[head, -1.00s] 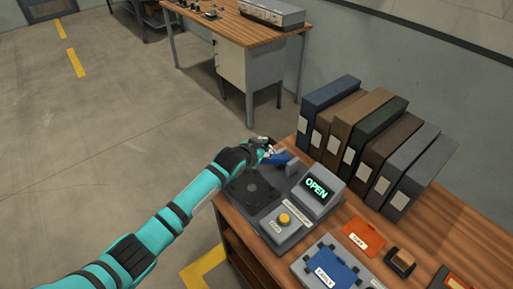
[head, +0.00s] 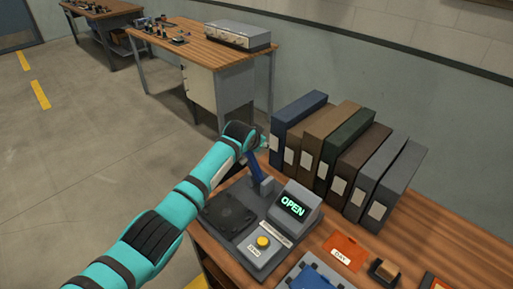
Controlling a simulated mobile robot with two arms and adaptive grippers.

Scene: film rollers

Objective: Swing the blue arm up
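The device's display (head: 293,207) reads OPEN in green. A yellow button (head: 263,241) sits in front of the display. My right gripper is out of view.
A row of several binders (head: 344,160) stands behind the device near the wall. An orange card (head: 344,251) and a blue item (head: 312,277) lie at the front right. Another wooden desk (head: 203,45) stands further back. Floor is open on the left.

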